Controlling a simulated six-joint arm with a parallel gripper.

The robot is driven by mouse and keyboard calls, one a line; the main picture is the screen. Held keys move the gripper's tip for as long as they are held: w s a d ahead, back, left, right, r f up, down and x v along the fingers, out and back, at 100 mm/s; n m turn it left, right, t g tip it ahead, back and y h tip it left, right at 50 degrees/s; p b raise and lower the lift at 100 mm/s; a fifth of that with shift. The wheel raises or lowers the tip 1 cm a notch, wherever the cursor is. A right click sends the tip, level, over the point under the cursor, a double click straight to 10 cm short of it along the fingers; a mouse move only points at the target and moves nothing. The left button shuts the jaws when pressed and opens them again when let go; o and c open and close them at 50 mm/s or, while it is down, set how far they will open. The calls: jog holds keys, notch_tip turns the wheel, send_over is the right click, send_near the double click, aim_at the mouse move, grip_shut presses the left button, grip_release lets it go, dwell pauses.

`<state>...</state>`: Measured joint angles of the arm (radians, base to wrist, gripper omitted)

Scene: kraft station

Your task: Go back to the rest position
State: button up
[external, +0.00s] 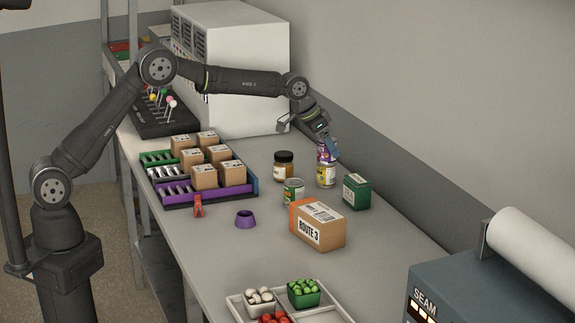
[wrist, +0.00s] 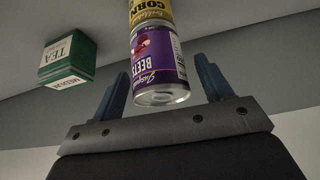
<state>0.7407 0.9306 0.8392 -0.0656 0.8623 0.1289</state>
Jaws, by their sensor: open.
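My gripper (external: 330,147) is at the far side of the table, just above and beside a stack of two cans. In the wrist view its two blue fingers (wrist: 163,70) are spread, with the purple beets can (wrist: 158,62) showing between them and gaps on both sides. The fingers are open and hold nothing that I can see. The purple beets can (external: 325,155) stands on the yellow corn can (external: 326,175), which also shows at the top of the wrist view (wrist: 152,12). My fingers partly hide the upper can in the external view.
Close to the stack are a dark-lidded jar (external: 284,167), a green-labelled can (external: 293,191), a green tea box (external: 356,191) and a Route 3 carton (external: 317,225). A divided rack with small boxes (external: 247,166) is at left. A large white machine (external: 245,75) stands behind.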

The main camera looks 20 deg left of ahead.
jog(key=shift+r, duration=1.85)
